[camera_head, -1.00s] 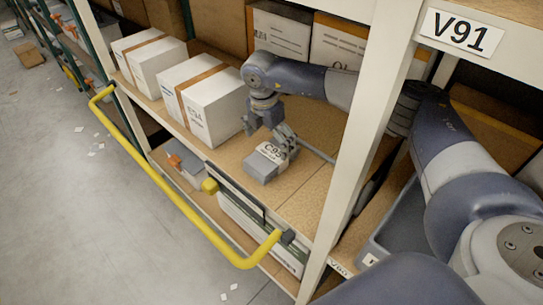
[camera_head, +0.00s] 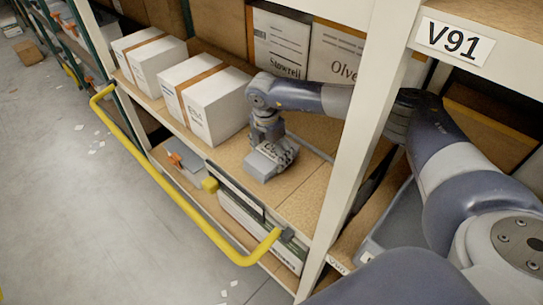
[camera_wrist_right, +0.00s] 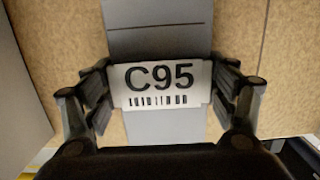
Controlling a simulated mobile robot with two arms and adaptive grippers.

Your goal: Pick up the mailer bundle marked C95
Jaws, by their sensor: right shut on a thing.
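The mailer bundle marked C95 (camera_head: 262,164) is a small grey packet with a white label band, lying on the wooden shelf. In the right wrist view the bundle (camera_wrist_right: 157,124) fills the middle, its C95 label and barcode facing the camera. My right gripper (camera_head: 274,152) reaches down over it from above. Its fingers are closed against both sides of the bundle at the label band, as the right wrist view (camera_wrist_right: 160,88) shows. I cannot tell whether the bundle touches the shelf. My left gripper is not in view.
White boxes with brown tape (camera_head: 206,98) stand left of the bundle on the same shelf (camera_head: 304,206). Larger labelled boxes (camera_head: 280,42) stand behind. A yellow rail (camera_head: 165,195) runs along the front, and a white upright (camera_head: 352,135) stands to the right, with a V91 sign (camera_head: 455,40).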

